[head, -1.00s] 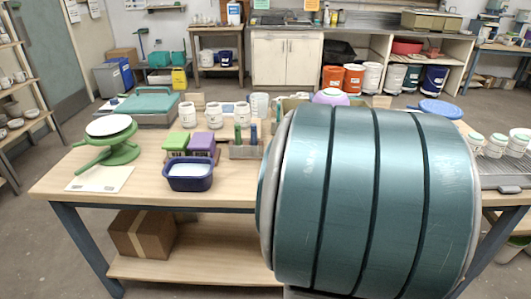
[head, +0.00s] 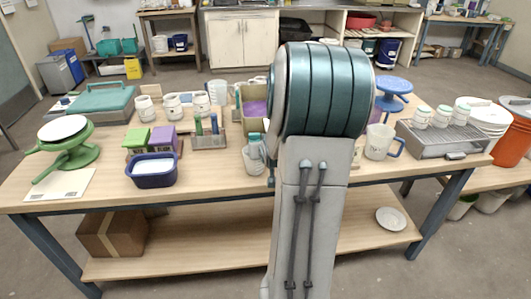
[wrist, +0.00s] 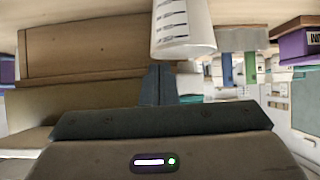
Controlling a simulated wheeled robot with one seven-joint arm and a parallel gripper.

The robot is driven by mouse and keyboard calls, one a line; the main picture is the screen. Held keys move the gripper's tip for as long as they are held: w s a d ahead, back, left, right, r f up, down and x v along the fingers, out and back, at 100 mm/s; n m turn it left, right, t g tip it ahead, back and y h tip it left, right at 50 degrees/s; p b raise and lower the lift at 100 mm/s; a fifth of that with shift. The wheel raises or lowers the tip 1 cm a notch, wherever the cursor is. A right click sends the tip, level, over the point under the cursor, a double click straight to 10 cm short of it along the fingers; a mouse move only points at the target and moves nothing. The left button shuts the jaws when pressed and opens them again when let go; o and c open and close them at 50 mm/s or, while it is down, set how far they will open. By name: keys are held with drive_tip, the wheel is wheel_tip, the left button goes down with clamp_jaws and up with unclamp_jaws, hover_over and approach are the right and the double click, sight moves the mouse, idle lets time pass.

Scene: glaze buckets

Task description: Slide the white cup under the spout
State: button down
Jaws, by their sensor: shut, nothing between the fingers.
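A white cup with dark measuring lines (wrist: 183,30) shows upside down at the top of the wrist view, close to my fingertips. A pale cup, probably the same one, stands on the table left of my arm in the head view (head: 254,162). My gripper (wrist: 160,70) is shut and empty, with its fingertips beside the cup's rim; I cannot tell whether they touch. In the head view my arm hides the gripper. I cannot make out a spout; my arm covers the middle of the table.
A wooden box (wrist: 85,50) stands close beside the fingers. A tool holder (head: 209,141) and a navy tub (head: 152,171) are left of the cup. A white pitcher (head: 379,141) and a grey rack (head: 440,145) are on the right. The table's front strip is clear.

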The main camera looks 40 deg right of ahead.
drive_tip(key=shift+s+a+f+b, duration=0.1)
drive_tip(key=shift+f+b, duration=0.15)
drive_tip(key=shift+f, duration=0.15)
drive_tip(key=shift+s+a+f+b, duration=0.1)
drive_tip(key=shift+f+b, duration=0.1)
drive_tip(key=shift+f, duration=0.15)
drive_tip(key=shift+s+f, duration=0.1)
